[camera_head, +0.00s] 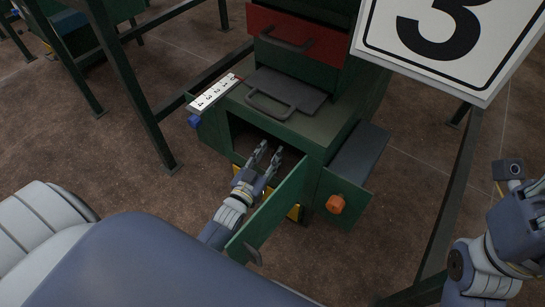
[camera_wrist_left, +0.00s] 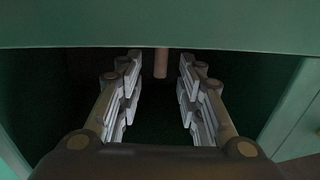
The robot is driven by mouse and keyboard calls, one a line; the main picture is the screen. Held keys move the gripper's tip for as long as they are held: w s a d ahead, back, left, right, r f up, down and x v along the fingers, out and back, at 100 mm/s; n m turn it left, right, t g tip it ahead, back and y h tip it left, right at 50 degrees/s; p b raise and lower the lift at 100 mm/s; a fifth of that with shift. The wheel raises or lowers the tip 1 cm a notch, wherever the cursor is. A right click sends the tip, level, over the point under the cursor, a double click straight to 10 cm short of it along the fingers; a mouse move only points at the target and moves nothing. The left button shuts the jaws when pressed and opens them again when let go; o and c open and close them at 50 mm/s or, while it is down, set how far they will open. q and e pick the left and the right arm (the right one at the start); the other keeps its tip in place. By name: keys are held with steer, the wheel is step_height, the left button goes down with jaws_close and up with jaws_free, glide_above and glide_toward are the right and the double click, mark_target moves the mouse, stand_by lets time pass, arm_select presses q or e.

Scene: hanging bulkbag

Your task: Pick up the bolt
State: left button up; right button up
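My left gripper (camera_head: 267,154) reaches into the dark opening of a green cabinet (camera_head: 318,133). Its fingers are spread apart with nothing between the pads. In the left wrist view the left gripper (camera_wrist_left: 158,92) is also open. A short pinkish-brown cylinder (camera_wrist_left: 161,63), possibly the bolt, shows beyond the fingertips, roughly midway between them. Its upper end is hidden by the green edge above, and it appears apart from the fingers. The bolt does not show in the head view. My right arm is at the right edge of the head view; its fingertips do not show.
An open green door (camera_head: 272,214) stands just right of my left wrist. An orange knob (camera_head: 336,204) is on the cabinet's right part. A grey handled plate (camera_head: 287,92) and a white numbered strip (camera_head: 213,93) are on top. A "3" sign (camera_head: 440,40) hangs upper right.

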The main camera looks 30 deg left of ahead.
arm_select(q)
steer(key=shift+w+b, duration=0.3)
steer(key=shift+w, duration=0.9)
jaws_close()
steer(key=shift+r, duration=0.1)
